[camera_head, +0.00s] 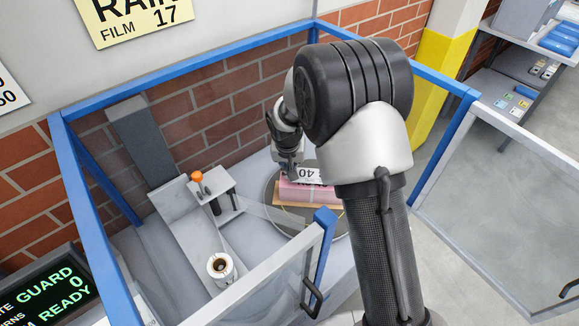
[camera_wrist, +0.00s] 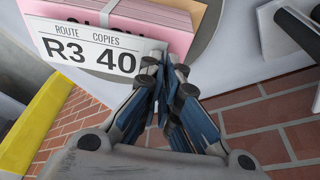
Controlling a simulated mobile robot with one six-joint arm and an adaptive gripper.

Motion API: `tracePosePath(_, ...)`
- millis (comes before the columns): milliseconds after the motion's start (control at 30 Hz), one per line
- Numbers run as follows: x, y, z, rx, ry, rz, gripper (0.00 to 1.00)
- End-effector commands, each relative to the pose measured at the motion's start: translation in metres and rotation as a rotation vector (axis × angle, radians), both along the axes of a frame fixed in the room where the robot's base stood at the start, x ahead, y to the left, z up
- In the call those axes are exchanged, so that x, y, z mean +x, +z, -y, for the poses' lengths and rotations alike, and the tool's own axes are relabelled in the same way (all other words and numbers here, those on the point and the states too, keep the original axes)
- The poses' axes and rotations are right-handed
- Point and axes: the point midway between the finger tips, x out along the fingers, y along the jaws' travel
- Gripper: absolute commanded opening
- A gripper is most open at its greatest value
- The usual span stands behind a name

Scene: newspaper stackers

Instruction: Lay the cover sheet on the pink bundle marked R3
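The cover sheet (camera_wrist: 90,50) is a white card reading "ROUTE COPIES R3 40". It shows in the head view (camera_head: 308,175) with its print upside down, at the top of the pink bundle (camera_head: 311,192). In the wrist view the pink bundle (camera_wrist: 178,20) is behind the sheet and partly hidden by it. My gripper (camera_wrist: 165,70) is shut, with its fingertips at the sheet's lower right edge, apparently pinching it. I cannot tell whether the sheet touches the bundle.
The bundle rests on a round grey turntable (camera_head: 268,205) inside a blue-framed guard (camera_head: 190,62). A white bench with an orange-knobbed device (camera_head: 198,177) and a coffee mug (camera_head: 221,268) stands left. Clear guard panels (camera_head: 255,280) stand in front. A brick wall is behind.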

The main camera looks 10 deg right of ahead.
Motion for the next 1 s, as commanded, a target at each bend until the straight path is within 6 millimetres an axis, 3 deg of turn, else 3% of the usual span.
tracePosePath(133,0.000,-0.011,0.000,0.000,0.000,0.001,0.00)
tracePosePath(1000,0.000,-0.020,0.000,0.000,0.000,0.001,0.00)
